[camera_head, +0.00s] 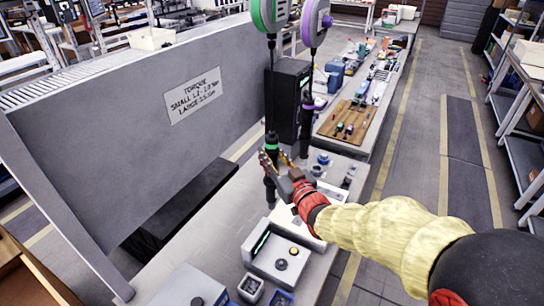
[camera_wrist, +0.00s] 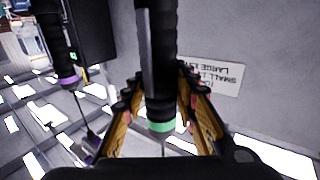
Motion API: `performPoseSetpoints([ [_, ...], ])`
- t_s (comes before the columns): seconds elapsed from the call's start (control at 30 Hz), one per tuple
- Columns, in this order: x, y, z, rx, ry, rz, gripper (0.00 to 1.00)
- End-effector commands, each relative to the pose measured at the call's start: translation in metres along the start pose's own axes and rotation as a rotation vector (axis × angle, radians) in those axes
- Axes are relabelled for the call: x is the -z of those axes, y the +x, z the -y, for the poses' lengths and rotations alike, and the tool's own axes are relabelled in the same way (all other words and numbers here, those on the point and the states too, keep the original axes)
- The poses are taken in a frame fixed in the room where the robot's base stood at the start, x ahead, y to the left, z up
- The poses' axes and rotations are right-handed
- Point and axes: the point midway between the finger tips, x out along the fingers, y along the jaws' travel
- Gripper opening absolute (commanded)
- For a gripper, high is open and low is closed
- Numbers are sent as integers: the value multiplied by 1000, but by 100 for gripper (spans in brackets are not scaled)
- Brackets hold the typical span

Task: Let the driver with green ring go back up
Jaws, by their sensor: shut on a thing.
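The driver with the green ring (camera_head: 271,143) hangs upright over the workbench, under the green balancer reel (camera_head: 267,14). My gripper (camera_head: 274,160) is shut on this driver, with one finger on each side of its dark body. In the wrist view my gripper (camera_wrist: 158,88) has its yellow fingers around the driver (camera_wrist: 157,50), whose green band shows between them. The driver's tip is hidden in the wrist view. The driver with the purple ring (camera_head: 307,104) hangs apart, behind and to the right, under the purple reel (camera_head: 315,20); it also shows in the wrist view (camera_wrist: 62,50).
A grey panel with a torque sign (camera_head: 193,94) stands left of the bench. A white device with a dark knob (camera_head: 281,262) and small bins (camera_head: 251,287) sit below my gripper. A black box (camera_head: 289,100) stands behind the drivers. The aisle at right is clear.

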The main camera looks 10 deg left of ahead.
Motion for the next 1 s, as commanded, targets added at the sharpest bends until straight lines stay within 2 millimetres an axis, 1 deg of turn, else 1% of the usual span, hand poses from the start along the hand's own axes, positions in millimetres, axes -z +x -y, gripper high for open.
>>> performPoseSetpoints([
  [0.1, 4, 0, 0, 0, 1, 3, 0],
  [0.33, 3, 0, 0, 0, 1, 3, 0],
  [0.37, 3, 0, 0, 0, 1, 3, 30],
  [0.7, 3, 0, 0, 0, 0, 1, 49],
  [0.9, 4, 0, 0, 0, 0, 1, 50],
  [1.0, 1, 0, 0, 0, 1, 5, 54],
])
